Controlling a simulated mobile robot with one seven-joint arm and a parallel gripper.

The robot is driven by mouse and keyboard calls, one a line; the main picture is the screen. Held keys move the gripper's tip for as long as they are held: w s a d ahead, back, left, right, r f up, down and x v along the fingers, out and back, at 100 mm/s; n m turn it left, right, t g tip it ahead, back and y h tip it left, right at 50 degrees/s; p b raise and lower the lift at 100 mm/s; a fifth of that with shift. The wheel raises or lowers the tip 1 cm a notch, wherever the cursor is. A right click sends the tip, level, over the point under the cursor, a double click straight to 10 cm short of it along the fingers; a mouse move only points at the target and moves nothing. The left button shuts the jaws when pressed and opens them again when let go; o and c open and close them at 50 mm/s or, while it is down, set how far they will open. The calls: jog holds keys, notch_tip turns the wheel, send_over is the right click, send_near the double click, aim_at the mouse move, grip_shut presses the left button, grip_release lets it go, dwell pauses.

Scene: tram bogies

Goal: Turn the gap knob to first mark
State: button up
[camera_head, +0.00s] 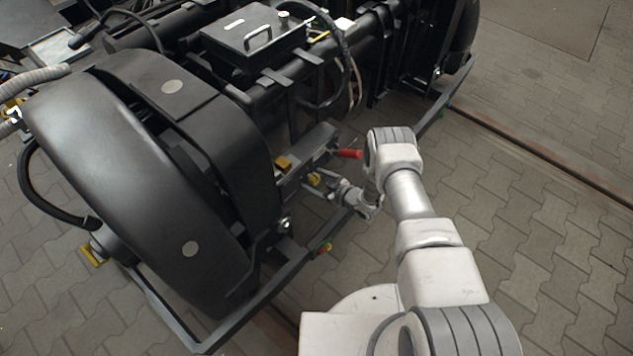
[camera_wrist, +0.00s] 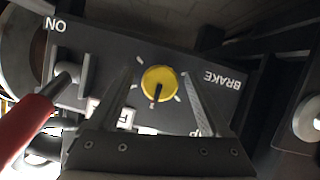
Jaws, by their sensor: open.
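A round yellow knob (camera_wrist: 158,80) sits on a dark panel (camera_wrist: 185,62) in the wrist view, with a dark pointer line and short pale marks around it. A label below it is mostly hidden by my gripper, so I cannot read it fully. My gripper (camera_wrist: 158,74) is open, with one finger on each side of the knob; I cannot tell if they touch it. In the head view, my gripper (camera_head: 327,186) is at the panel beside the yellow knob (camera_head: 313,180).
A red-handled lever (camera_wrist: 28,125) stands close to the left of my gripper; its red handle (camera_head: 350,153) also shows in the head view. "BRAKE" and "NO" are printed on the panel. A dark frame rail (camera_head: 300,262) runs below. Paved floor (camera_head: 560,240) lies open at right.

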grip_shut()
dwell(0.4)
jog(key=n+t, duration=0.1)
jog(key=n, duration=0.1)
jog(key=shift+s+f+n+t+h, duration=0.1)
jog(key=shift+n+t+h, duration=0.2)
jog(key=shift+n+h, duration=0.1)
jog(key=n+t, duration=0.2)
jog(key=n, duration=0.2)
jog(key=shift+t+h, duration=0.3)
jog(key=shift+h, duration=0.1)
jog(key=n+t, duration=0.1)
jog(key=n, duration=0.2)
jog(key=shift+n+t, duration=0.3)
jog(key=shift+n+t+y, duration=0.5)
jog(key=shift+n+t, duration=0.1)
jog(key=shift+n, duration=1.1)
